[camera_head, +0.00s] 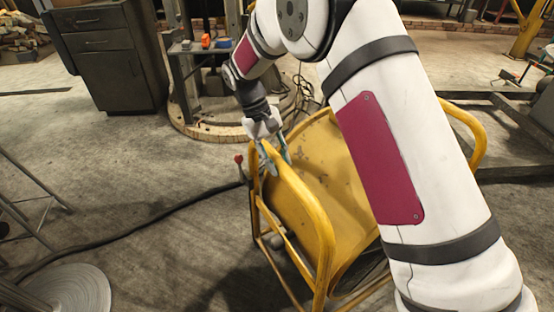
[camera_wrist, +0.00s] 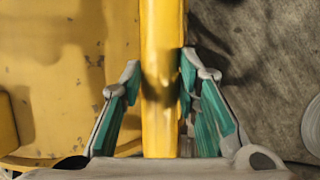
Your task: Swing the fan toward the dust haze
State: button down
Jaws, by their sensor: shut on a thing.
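The fan (camera_head: 312,168) is a yellow drum in a yellow tube frame, standing on the floor and partly hidden behind my arm. My gripper (camera_head: 273,160) is at the upper left bar of its frame. In the wrist view the yellow bar (camera_wrist: 160,75) runs up between the two green-padded fingers of my gripper (camera_wrist: 160,105), which are shut on it. The fan's drum also shows at the left of the wrist view (camera_wrist: 70,80). I see no dust haze that I can make out.
A black cable (camera_head: 150,220) runs across the floor to the fan's left side. A dark cabinet (camera_head: 115,60) and a column on a round base (camera_head: 205,125) stand behind. A round grey disc (camera_head: 75,290) lies at the lower left. Open concrete floor lies left of the fan.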

jog(key=shift+w+a, duration=0.1)
jog(key=shift+a, duration=0.15)
jog(key=c, duration=1.2)
grip_release()
jog(key=shift+d, duration=0.1)
jog(key=v, duration=1.2)
